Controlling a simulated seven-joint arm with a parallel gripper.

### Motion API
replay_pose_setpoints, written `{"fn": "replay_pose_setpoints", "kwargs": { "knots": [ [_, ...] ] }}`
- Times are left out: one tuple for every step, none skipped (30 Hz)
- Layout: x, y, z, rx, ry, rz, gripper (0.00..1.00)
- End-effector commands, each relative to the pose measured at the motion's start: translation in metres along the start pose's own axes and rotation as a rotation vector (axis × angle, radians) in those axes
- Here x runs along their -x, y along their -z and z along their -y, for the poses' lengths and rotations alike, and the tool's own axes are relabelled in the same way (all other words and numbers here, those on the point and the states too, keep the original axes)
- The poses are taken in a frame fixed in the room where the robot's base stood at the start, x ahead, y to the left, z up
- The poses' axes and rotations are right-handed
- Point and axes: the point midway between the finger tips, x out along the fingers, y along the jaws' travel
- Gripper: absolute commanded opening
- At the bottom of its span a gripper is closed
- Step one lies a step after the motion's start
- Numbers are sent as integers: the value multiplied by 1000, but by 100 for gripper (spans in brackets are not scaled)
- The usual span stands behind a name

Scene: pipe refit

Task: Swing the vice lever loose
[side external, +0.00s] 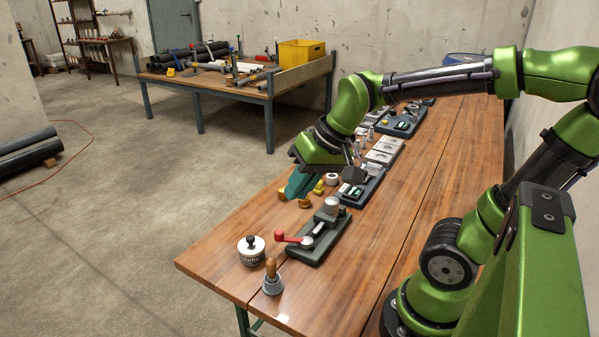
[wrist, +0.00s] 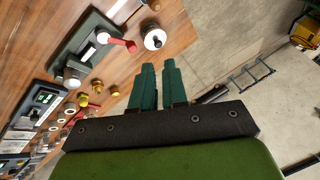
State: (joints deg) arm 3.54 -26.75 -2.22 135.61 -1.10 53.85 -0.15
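The vice (side external: 322,236) is a dark green block with a metal cylinder, near the front end of the wooden bench. Its lever (side external: 293,239) has a red grip pointing left. In the wrist view the vice (wrist: 88,35) is at upper left, and the red lever (wrist: 120,43) points right towards a white pot. My gripper (side external: 290,193) has teal fingers and hangs behind and left of the vice, apart from the lever. In the wrist view my gripper (wrist: 158,64) shows a narrow gap between its fingers, with nothing seen in it.
The white pot with a black knob (side external: 251,250) stands left of the lever. A wooden-handled tool in a grey cup (side external: 272,280) stands in front. Small yellow fittings (side external: 319,187) lie near my gripper. More fixtures (side external: 384,150) line the bench behind. Bare bench lies right of the vice.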

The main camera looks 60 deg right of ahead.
Motion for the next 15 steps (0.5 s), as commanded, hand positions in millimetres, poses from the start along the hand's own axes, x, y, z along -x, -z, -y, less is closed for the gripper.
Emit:
{"fn": "replay_pose_setpoints", "kwargs": {
  "knots": [
    [-7,12,-4,-32,-23,35,5],
    [-10,19,-6,-48,-35,53,0],
    [-15,28,-9,-70,-49,78,0],
    [-18,34,-11,-88,-60,97,0],
    [-22,41,-14,-105,-72,114,0],
    [-27,49,-18,-128,-87,139,0],
    [-31,55,-21,-146,-99,159,0],
    [-35,62,-24,-163,-110,177,0],
    [-40,70,-29,-187,-126,202,0],
    [-45,76,-32,-204,-138,221,0],
    [-49,82,-36,-222,-150,240,0],
    [-55,89,-41,-246,-166,267,0],
    [-60,95,-46,-264,-178,286,0],
    [-64,100,-50,-283,-190,304,0],
    [-71,108,-56,-307,-207,330,0]
  ]
}}
